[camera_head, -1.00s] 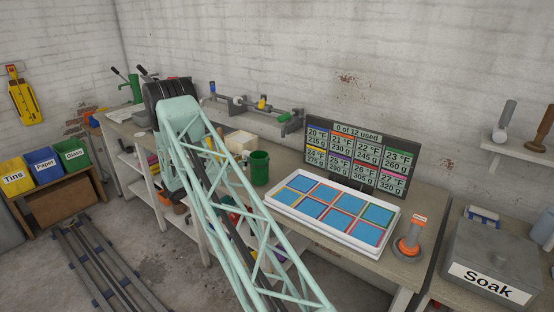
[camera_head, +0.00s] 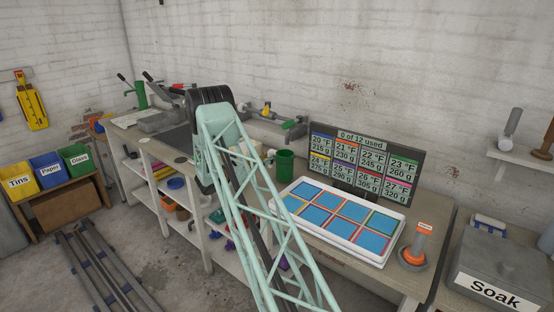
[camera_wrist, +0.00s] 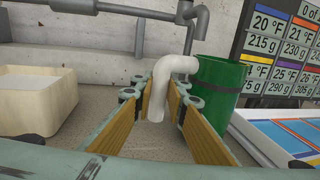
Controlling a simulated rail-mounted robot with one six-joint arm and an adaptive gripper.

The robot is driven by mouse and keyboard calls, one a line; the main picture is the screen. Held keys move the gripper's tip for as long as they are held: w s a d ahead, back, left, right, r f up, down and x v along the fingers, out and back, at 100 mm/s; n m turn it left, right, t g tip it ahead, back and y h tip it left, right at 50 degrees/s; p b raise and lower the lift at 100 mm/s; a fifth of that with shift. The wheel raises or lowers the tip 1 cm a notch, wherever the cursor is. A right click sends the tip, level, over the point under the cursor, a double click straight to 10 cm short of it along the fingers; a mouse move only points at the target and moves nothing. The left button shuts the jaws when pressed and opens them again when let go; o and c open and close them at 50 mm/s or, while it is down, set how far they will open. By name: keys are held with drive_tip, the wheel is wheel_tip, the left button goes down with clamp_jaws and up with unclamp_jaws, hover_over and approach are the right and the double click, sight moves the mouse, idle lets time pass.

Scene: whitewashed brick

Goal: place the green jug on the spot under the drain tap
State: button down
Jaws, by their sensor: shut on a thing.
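The green jug (camera_head: 285,168) stands upright just behind the white tray. In the wrist view the jug (camera_wrist: 222,92) has a dark band and a white bent handle (camera_wrist: 165,85). My gripper (camera_wrist: 160,90) is shut on that handle, its wooden-faced fingers on either side. In the head view my arm hides the gripper. A grey pipe with a downward end, likely the drain tap (camera_wrist: 187,14), shows above and behind the handle, left of the jug. I cannot make out the spot under it, nor tell whether the jug's base touches the bench.
A white tray (camera_head: 277,207) with coloured squares and a display panel (camera_head: 362,165) are close on the right. A pale box (camera_wrist: 30,105) is at left in the wrist view.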

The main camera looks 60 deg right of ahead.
drive_tip(key=shift+d, duration=0.1)
drive_tip(key=x, duration=0.4)
drive_tip(key=shift+s, duration=0.1)
drive_tip(key=shift+d+f, duration=0.15)
drive_tip(key=shift+d, duration=0.1)
drive_tip(key=shift+f, duration=0.55)
drive_tip(key=shift+f+b, duration=0.2)
drive_tip(key=shift+b, duration=0.1)
drive_tip(key=c, duration=2.6)
unclamp_jaws()
drive_tip(key=shift+a, duration=0.1)
drive_tip(key=shift+o, duration=0.2)
drive_tip(key=shift+r, duration=0.15)
